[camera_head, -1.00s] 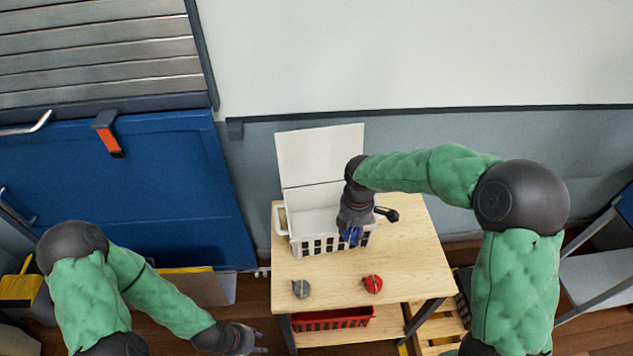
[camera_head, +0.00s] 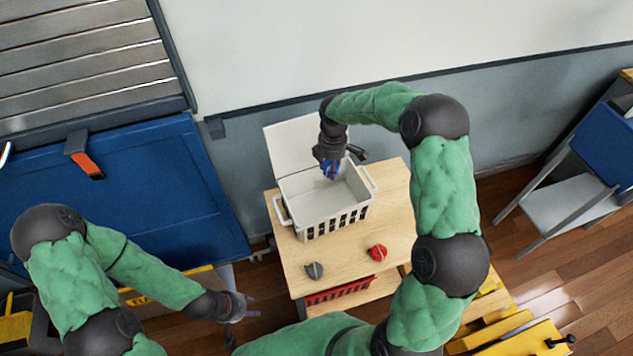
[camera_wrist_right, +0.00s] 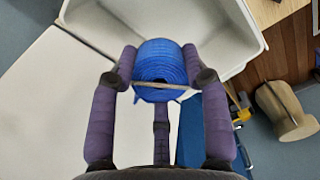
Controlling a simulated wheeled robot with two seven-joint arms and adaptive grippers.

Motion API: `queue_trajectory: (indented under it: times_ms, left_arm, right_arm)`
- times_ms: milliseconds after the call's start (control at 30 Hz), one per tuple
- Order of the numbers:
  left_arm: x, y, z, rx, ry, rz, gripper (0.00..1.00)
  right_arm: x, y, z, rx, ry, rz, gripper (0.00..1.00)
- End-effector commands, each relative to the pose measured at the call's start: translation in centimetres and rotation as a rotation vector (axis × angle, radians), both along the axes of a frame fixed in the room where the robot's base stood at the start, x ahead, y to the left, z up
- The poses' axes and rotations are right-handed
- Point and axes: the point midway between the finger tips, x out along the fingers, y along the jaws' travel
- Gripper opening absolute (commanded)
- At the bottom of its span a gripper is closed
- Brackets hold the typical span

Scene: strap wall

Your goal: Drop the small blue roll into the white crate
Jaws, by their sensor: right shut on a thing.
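The small blue roll (camera_wrist_right: 160,68) is in my right gripper (camera_wrist_right: 161,80), held between its fingers, in the right wrist view.
A grey roll (camera_head: 314,270) and a red roll (camera_head: 377,252) lie on the wooden table (camera_head: 395,215) in front of the crate. A red basket (camera_head: 340,291) sits on the shelf below. A blue panel (camera_head: 130,200) stands at the left.

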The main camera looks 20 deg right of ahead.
Motion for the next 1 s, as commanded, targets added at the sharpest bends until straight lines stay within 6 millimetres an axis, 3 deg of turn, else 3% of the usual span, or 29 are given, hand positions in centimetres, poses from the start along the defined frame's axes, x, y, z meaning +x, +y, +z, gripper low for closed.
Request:
queue_trajectory:
  times_ms: [300, 667, 700, 767, 800, 1000]
  left_arm:
    - [0.0, 0.0, -2.7, 0.0, 0.0, 0.0, 0.4]
    - [0.0, 0.0, -2.9, 0.0, -0.001, 0.0, 0.4]
    - [0.0, 0.0, -2.9, 0.0, -0.001, 0.0, 0.4]
    - [0.0, 0.0, -2.9, 0.0, -0.001, 0.0, 0.4]
    - [0.0, 0.0, -2.9, 0.0, -0.001, 0.0, 0.4]
    - [0.0, 0.0, -2.9, 0.0, -0.001, 0.0, 0.4]
  right_arm:
    - [0.0, 0.0, -3.7, -0.001, 0.001, 0.001, 0.19]
    - [0.0, 0.0, -4.1, 0.0, 0.0, 0.001, 0.19]
    - [0.0, 0.0, -4.1, 0.0, 0.0, 0.001, 0.52]
    - [0.0, 0.0, -4.1, 0.0, 0.0, 0.001, 0.69]
    - [0.0, 0.0, -4.1, 0.0, 0.0, 0.001, 0.74]
    - [0.0, 0.0, -4.1, 0.0, 0.0, 0.001, 0.74]
